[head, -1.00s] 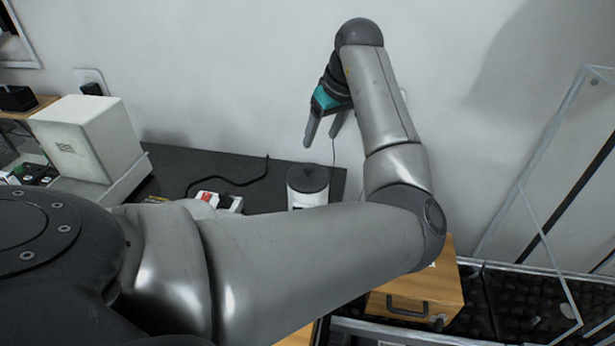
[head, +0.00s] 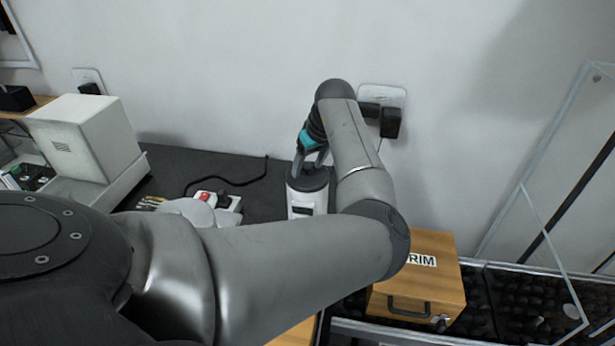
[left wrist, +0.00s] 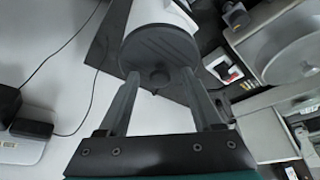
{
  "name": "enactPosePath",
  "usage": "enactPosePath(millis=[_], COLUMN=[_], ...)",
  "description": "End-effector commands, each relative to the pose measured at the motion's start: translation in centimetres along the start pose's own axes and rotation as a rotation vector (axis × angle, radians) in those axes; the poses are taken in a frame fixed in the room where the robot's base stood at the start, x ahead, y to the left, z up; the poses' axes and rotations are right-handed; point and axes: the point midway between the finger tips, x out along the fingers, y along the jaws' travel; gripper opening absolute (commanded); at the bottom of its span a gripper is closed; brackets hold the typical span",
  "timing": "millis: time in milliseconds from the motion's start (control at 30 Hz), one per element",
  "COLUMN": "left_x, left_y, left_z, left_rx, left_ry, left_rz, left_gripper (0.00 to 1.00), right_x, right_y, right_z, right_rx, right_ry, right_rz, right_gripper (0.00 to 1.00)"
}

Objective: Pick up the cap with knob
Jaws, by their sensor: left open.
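The cap with knob (left wrist: 158,52) is a dark grey round disc with a small round knob, sitting on top of a white cylindrical container (head: 301,201). In the head view the cap (head: 312,181) shows partly behind my left gripper. My left gripper (head: 311,165) is open, pointing down at the cap. In the left wrist view the two fingers of my left gripper (left wrist: 157,85) stand on either side of the knob, with space between them and it. I cannot tell whether the fingertips touch the cap. My right gripper is not in view.
A white box-shaped device (head: 86,142) stands on the dark table (head: 195,165) at left. A power strip with a red switch (head: 206,196) and a black cable lie beside the container. A wooden box (head: 432,272) stands lower right. A wall socket (head: 383,98) is behind my arm.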

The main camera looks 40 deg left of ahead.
Motion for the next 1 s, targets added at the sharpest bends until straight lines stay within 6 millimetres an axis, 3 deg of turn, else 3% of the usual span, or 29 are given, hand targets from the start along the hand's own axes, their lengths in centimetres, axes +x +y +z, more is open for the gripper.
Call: enactPosePath(millis=[133,700,1000], left_x=[-0.05,-0.08,-0.10], left_y=[-0.01,0.00,0.01], left_z=[-0.02,-0.01,-0.03], left_rx=[0.000,0.000,0.000], left_ry=[0.000,0.000,0.000], left_rz=[0.000,0.000,0.000], left_gripper=[0.64,0.00,0.00], right_x=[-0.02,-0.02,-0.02], right_y=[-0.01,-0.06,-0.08], right_z=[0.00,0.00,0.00], right_rx=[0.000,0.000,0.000], right_ry=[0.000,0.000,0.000], right_rz=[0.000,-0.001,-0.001], right_gripper=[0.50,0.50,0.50])
